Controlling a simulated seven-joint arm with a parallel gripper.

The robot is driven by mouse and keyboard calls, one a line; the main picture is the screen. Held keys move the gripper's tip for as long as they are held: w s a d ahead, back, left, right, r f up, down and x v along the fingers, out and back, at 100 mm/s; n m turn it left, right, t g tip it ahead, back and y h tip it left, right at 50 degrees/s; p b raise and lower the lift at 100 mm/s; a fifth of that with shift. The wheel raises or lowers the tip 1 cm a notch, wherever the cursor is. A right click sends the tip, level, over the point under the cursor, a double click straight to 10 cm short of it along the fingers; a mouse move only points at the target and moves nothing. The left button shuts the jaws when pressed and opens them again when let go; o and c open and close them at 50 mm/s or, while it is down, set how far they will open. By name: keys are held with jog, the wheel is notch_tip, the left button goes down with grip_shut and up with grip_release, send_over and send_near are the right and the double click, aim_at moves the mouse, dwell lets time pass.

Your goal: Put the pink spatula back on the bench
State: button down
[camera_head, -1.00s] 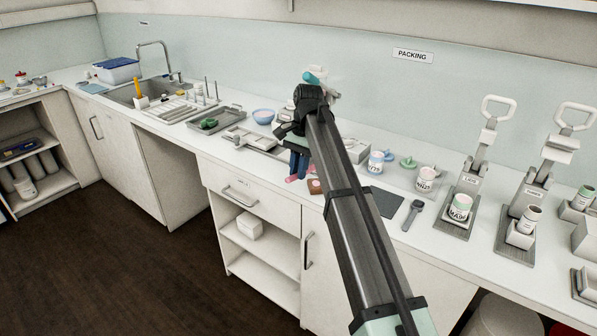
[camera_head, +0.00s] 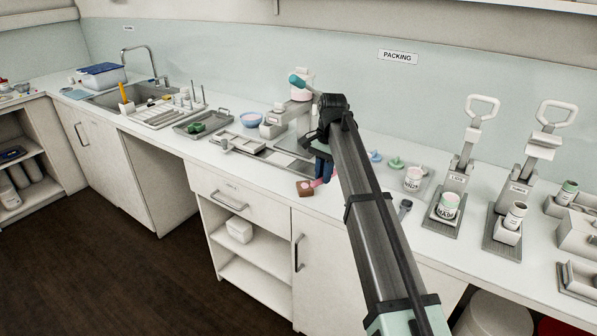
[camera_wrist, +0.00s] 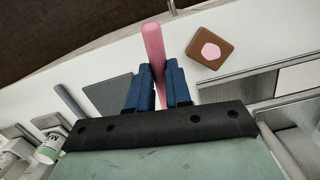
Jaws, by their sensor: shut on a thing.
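The pink spatula (camera_wrist: 154,55) is held between the blue fingers of my gripper (camera_wrist: 158,88) in the wrist view, its pink length pointing away past the fingertips. In the head view my gripper (camera_head: 323,168) is low over the front part of the white bench (camera_head: 262,182), and a bit of the pink spatula (camera_head: 318,183) shows below the fingers. The rest of it is hidden there by the fingers and arm. I cannot tell whether the spatula touches the bench.
A brown block with a pink top patch (camera_wrist: 210,48) lies beside the spatula; it also shows in the head view (camera_head: 305,188). A dark grey mat (camera_wrist: 108,94) and a grey-handled tool (camera_wrist: 70,101) lie on the other side. A metal tray (camera_head: 207,122) stands further left.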

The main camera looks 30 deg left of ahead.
aim_at(335, 172)
jog(key=shift+n+t, duration=0.3)
jog(key=w, duration=0.1)
jog(key=w+d, duration=0.1)
jog(key=w+f, duration=0.1)
jog(key=w, duration=0.1)
jog(key=shift+d+f, duration=0.1)
jog(key=shift+d, duration=0.1)
jog(key=shift+w+n+t, duration=0.3)
jog(key=shift+w+n, duration=0.1)
jog(key=shift+w, duration=0.05)
jog(key=shift+a+f, duration=0.1)
jog(key=shift+f, duration=2.45)
jog(key=shift+f, duration=0.75)
jog(key=c, duration=1)
grip_release()
jog(key=shift+o, duration=0.2)
notch_tip(335, 172, up, 14)
jog(key=shift+f, duration=0.1)
